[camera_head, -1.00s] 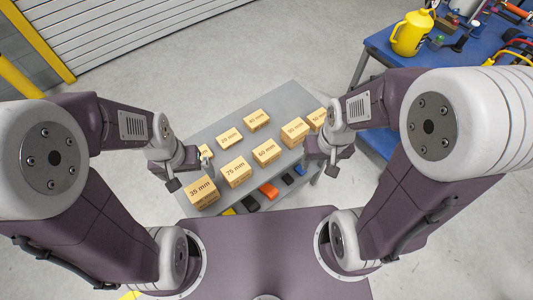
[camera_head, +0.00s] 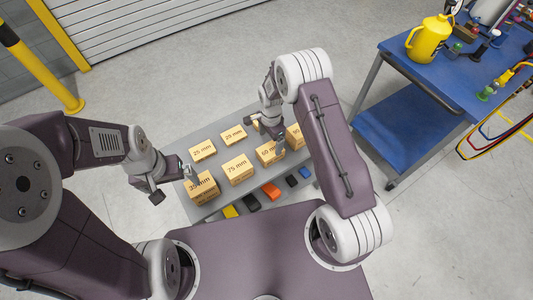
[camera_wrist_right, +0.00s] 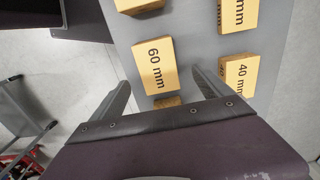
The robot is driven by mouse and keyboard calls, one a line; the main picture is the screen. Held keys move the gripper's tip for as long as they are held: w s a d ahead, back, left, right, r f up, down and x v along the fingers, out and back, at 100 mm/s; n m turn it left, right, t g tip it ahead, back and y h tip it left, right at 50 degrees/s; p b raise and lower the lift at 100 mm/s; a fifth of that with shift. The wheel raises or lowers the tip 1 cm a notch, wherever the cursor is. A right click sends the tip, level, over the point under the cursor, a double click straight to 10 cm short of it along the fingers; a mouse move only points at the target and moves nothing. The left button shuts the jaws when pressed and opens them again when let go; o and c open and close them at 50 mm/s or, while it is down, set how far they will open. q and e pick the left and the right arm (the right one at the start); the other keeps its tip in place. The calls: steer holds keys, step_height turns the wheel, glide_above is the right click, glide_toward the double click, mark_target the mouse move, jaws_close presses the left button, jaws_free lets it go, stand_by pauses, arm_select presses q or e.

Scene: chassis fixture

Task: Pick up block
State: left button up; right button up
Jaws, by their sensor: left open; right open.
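Several tan blocks with printed sizes stand in rows on a grey table (camera_head: 212,211). In the head view I read a 35 mm block (camera_head: 203,188), a 75 mm block (camera_head: 237,170) and a 60 mm block (camera_head: 266,154). My right gripper (camera_head: 266,134) is open above the far right blocks and partly hides some. In the right wrist view, a 60 mm block (camera_wrist_right: 155,66) lies beyond and between the open fingers (camera_wrist_right: 160,80); a 40 mm block (camera_wrist_right: 241,75) is to the right. My left gripper (camera_head: 174,185) is open and empty beside the 35 mm block, at the table's left edge.
Small coloured pieces, including an orange one (camera_head: 271,191) and a yellow one (camera_head: 230,212), lie along the table's near edge. A blue workbench (camera_head: 400,55) with a yellow jug (camera_head: 428,40) stands at the right. Open floor lies beyond the table.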

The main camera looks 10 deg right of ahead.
mark_target(270, 149)
steer(key=shift+s+f, duration=0.1)
step_height(270, 149, down, 3)
steer(key=shift+f+p, duration=0.2)
steer(key=shift+p, duration=0.25)
steer(key=shift+f, duration=0.15)
steer(key=f, duration=0.2)
steer(key=f+p, duration=0.1)
steer(key=f, duration=0.1)
steer(key=shift+s+f, duration=0.2)
steer(key=shift+f, duration=0.05)
steer(key=shift+w+f, duration=0.1)
steer(key=shift+f, duration=0.25)
steer(key=c, duration=1.7)
steer(key=shift+r, duration=0.5)
step_height(270, 149, up, 3)
steer(key=shift+w+r+b, duration=0.1)
steer(key=shift+b, duration=0.3)
steer(key=s+d+r+b, duration=0.1)
steer(key=s+d+r, duration=0.6)
steer(key=s+d, duration=0.15)
steer(key=r+p, duration=0.6)
steer(key=r, duration=0.1)
steer(key=a+r+p, duration=0.1)
steer(key=r+p, duration=0.2)
steer(key=r, duration=0.1)
steer(key=shift+s+p, duration=0.3)
